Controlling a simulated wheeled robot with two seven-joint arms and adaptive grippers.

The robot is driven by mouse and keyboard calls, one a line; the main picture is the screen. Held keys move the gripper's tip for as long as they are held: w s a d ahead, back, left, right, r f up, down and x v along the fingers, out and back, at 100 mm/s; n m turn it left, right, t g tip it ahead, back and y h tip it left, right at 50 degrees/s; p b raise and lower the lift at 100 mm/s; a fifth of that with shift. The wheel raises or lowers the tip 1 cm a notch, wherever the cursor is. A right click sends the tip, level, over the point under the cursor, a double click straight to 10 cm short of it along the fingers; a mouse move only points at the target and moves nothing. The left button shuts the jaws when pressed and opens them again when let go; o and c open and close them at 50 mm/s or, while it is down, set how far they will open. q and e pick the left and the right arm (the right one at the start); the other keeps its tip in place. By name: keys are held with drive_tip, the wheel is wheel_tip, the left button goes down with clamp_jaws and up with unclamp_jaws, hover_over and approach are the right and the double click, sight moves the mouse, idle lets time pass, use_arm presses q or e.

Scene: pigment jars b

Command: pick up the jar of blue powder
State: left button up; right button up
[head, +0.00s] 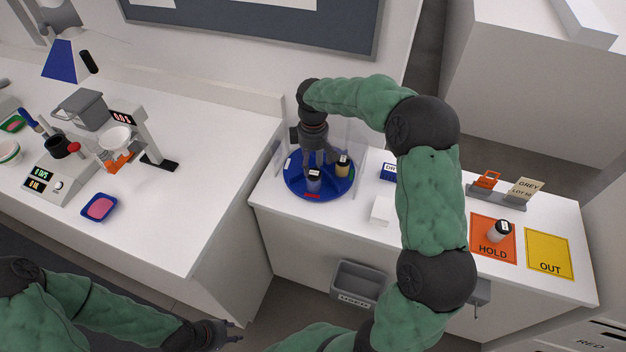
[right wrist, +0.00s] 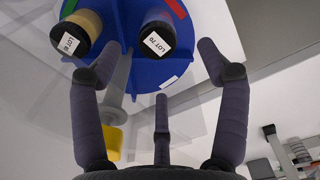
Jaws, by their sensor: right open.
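The jar of blue powder (head: 313,184) stands on a round blue tray (head: 290,184). It has a dark lid and a white label, which reads LOT 70 in the right wrist view (right wrist: 157,38). A jar of yellowish powder (head: 342,168) stands beside it on the tray and also shows in the right wrist view (right wrist: 80,34). My right gripper (head: 320,158) points down over the tray, just behind the blue jar. Its fingers are spread and empty in the right wrist view (right wrist: 158,65). My left gripper (head: 218,336) hangs low at the front; its finger opening is unclear.
Clear panels (head: 350,135) stand around the back of the tray. A white block (head: 381,210) and a blue box (head: 388,172) are to its right. The yellow OUT mat (head: 549,248) is bare.

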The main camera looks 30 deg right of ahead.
sight(315, 173)
drive_tip(key=shift+f, duration=0.9)
drive_tip(key=f, duration=0.1)
drive_tip(key=f+b, duration=0.1)
drive_tip(key=f, duration=0.3)
drive_tip(key=shift+s+d+b, duration=0.15)
drive_tip(key=shift+d+b, duration=0.15)
drive_tip(key=c, duration=1.2)
